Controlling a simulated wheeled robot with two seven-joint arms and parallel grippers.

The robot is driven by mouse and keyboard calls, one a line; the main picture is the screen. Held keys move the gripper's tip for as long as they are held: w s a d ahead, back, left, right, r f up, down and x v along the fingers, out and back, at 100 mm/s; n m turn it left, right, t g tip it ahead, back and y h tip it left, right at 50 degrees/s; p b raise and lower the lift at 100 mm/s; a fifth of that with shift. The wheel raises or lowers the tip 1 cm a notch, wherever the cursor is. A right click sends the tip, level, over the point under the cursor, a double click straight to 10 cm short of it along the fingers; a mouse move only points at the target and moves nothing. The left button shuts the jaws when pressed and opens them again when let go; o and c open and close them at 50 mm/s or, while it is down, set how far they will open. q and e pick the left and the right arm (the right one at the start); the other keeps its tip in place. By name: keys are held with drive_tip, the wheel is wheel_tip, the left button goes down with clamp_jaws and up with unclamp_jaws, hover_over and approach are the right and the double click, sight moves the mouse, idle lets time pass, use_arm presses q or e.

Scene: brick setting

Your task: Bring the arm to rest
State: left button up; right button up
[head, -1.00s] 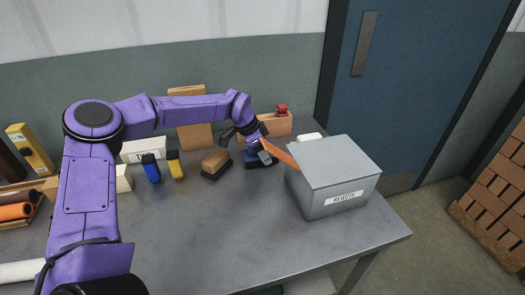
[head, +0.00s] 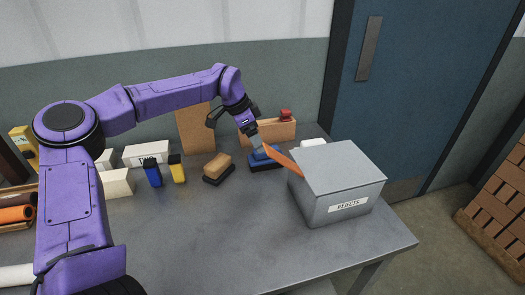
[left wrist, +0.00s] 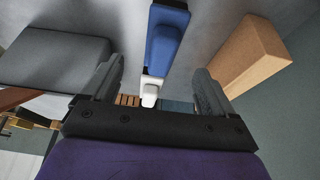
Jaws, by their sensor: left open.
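My left arm, purple, reaches from the left over the back of the grey table (head: 215,262). In the left wrist view the two fingers (left wrist: 158,90) stand apart with nothing gripped. The blue object (left wrist: 168,38) shows beyond them in that view, apart from the fingers. My right gripper is in neither view.
A brown-topped brush (head: 217,166), a yellow bottle (head: 176,168) and a blue bottle (head: 152,173) stand left of the gripper. A wooden block (head: 278,131) with a red item (head: 286,115) is behind. The front middle of the table is clear.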

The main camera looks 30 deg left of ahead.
use_arm(q)
drive_tip(key=shift+v, duration=1.25)
drive_tip(key=shift+w, duration=0.1)
